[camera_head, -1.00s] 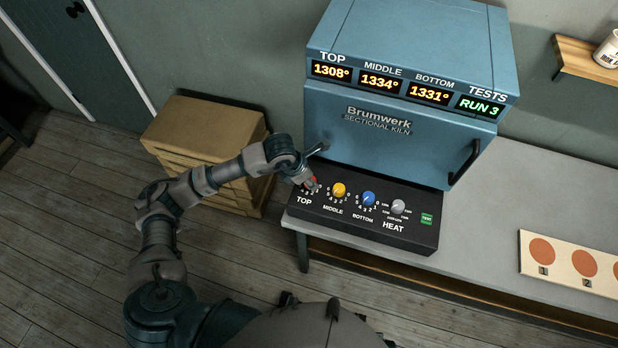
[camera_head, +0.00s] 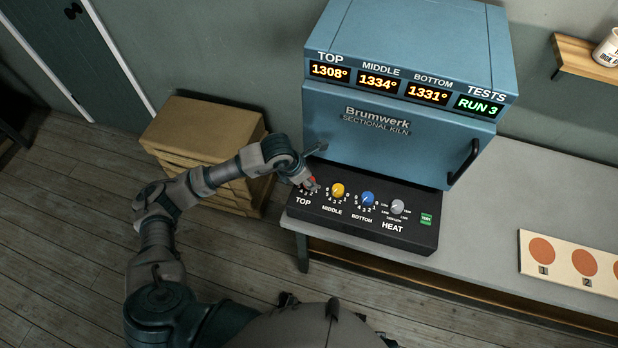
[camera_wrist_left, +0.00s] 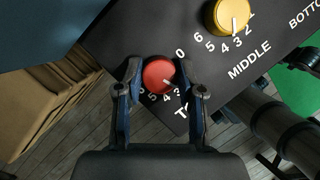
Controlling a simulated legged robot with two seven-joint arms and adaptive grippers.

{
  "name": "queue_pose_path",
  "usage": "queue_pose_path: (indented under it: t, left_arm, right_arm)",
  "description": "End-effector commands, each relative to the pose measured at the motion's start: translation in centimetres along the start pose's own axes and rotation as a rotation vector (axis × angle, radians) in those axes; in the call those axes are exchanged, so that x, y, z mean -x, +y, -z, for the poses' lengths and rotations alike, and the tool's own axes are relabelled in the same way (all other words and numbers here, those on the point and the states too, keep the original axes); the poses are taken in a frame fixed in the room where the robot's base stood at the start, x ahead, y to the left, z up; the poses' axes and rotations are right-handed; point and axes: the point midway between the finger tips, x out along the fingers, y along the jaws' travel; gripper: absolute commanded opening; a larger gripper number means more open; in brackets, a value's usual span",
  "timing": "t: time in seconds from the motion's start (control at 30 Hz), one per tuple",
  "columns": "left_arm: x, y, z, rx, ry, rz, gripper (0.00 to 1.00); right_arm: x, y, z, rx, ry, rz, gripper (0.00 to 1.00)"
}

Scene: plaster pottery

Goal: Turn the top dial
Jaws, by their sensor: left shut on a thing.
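The red top dial (camera_wrist_left: 158,76) sits on the black control panel (camera_head: 420,231), at its left end. My left gripper (camera_wrist_left: 160,88) is shut on this dial, with one finger on each side of it. In the head view my left gripper (camera_head: 309,183) covers most of the dial. In the wrist view the dial's pointer mark faces the lower right, near the 4 and 3. The blue kiln (camera_head: 405,60) shows TOP 1308°, MIDDLE 1334°, BOTTOM 1331° and RUN 3. My right gripper is not in view.
The yellow middle dial (camera_head: 338,190) is close to the right of my gripper. The blue bottom dial (camera_head: 368,199), grey heat dial (camera_head: 398,206) and green button (camera_head: 426,219) follow. Stacked brown boxes (camera_head: 205,130) stand left of the table. A sample board (camera_head: 560,262) lies on the right.

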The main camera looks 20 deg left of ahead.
Motion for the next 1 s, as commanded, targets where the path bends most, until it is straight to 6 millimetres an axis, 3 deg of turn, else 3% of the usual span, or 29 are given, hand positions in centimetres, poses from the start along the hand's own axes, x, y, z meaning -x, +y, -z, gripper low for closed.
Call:
queue_pose_path:
  t: [0.67, 0.7, 0.77, 1.0]
  left_arm:
    - [-0.1, 0.0, 0.2, 0.002, 0.007, 0.001, 0.03]
    - [-0.1, 0.0, 0.2, 0.002, 0.007, 0.001, 0.46]
    - [-0.1, 0.0, 0.2, 0.002, 0.007, 0.001, 0.61]
    - [-0.1, 0.0, 0.1, 0.001, 0.004, 0.000, 0.63]
  right_arm:
    - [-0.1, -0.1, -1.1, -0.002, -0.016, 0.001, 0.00]
    - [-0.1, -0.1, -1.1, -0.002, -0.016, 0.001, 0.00]
    - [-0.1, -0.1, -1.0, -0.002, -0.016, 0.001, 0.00]
    - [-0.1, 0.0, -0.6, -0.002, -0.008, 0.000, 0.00]
